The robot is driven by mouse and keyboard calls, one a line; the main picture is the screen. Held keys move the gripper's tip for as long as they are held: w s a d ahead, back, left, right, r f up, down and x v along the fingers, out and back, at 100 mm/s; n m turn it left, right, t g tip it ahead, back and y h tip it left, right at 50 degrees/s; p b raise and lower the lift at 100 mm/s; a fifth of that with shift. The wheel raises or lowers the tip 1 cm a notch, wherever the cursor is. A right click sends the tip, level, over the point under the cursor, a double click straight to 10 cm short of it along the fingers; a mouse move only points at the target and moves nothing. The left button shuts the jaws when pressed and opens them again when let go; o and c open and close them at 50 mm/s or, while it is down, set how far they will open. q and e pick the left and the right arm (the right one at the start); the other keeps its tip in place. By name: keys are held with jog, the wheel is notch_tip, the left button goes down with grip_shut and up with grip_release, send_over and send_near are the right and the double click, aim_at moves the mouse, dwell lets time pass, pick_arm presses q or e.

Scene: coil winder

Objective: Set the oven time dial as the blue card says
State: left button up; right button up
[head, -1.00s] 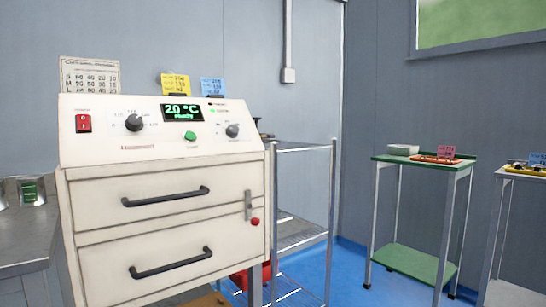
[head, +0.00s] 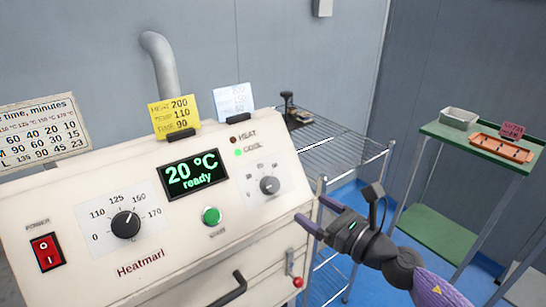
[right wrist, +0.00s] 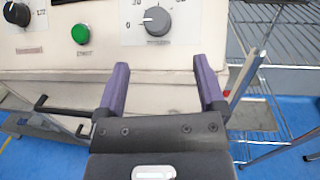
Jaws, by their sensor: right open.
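The oven's grey time dial (head: 269,185) is at the right of the sloped panel. In the right wrist view the time dial (right wrist: 157,20) has its white mark pointing left, near the 0. The blue card (head: 234,101) stands on the oven top; its writing is pale, and I cannot read it surely. My right gripper (head: 314,211) is open and empty, right of and below the dial, apart from it. In the right wrist view the jaws (right wrist: 160,66) are spread below the dial. My left gripper is not in view.
A yellow card (head: 176,117) reads 200, 110, 90. The panel also has a temperature dial (head: 125,225), red power switch (head: 47,252), green button (head: 211,216) and display (head: 194,174) reading 20 °C ready. A wire rack (head: 335,150) stands right of the oven.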

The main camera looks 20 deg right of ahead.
aim_at(274, 185)
jog(key=shift+n+g+y, duration=0.3)
jog(key=shift+n+y, duration=0.1)
jog(key=shift+n, duration=0.4)
jog(key=x, duration=1)
jog(key=shift+r, duration=0.2)
jog(key=shift+c, duration=0.3)
grip_shut()
